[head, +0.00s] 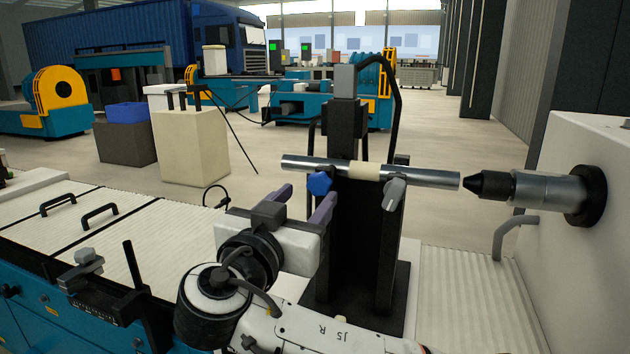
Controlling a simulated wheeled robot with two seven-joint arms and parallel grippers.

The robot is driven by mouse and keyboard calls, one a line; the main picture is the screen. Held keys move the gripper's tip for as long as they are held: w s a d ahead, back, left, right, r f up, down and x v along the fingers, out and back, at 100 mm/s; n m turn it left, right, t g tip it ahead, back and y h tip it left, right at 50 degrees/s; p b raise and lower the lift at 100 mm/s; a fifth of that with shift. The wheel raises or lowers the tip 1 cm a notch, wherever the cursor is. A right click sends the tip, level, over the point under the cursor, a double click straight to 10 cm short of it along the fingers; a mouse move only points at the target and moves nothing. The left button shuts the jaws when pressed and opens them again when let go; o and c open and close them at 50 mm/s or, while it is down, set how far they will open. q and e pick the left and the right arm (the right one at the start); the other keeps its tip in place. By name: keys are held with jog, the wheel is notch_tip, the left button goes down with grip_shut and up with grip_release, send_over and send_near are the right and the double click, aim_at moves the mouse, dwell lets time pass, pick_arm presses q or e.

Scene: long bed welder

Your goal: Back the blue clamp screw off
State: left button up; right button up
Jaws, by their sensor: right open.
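The blue clamp screw (319,184) is a faceted blue knob on the left side of the black upright stand (345,125), just under a horizontal metal bar (430,178). The bar has a cream band at its middle. My right gripper (305,198) is open, with two purple-grey fingers pointing up and away. Its right finger is just below the blue knob and its left finger is off to the left. The knob does not look gripped; whether the right finger touches it I cannot tell. My left gripper is not in view.
A grey lever (394,193) sits on the stand's right side. A pointed dark centre (487,184) on a metal spindle faces the bar's right end, from a white housing (580,250). Ribbed cream covers (120,235) with black handles lie at left. Open floor lies behind the stand.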

aim_at(318, 186)
jog(key=p+x, duration=0.1)
jog(key=x, duration=0.3)
jog(key=shift+w, duration=0.1)
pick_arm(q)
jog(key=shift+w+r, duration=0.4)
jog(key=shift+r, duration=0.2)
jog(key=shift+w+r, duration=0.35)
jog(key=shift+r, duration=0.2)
pick_arm(e)
jog(key=shift+w+d, duration=0.2)
jog(key=shift+w, duration=0.3)
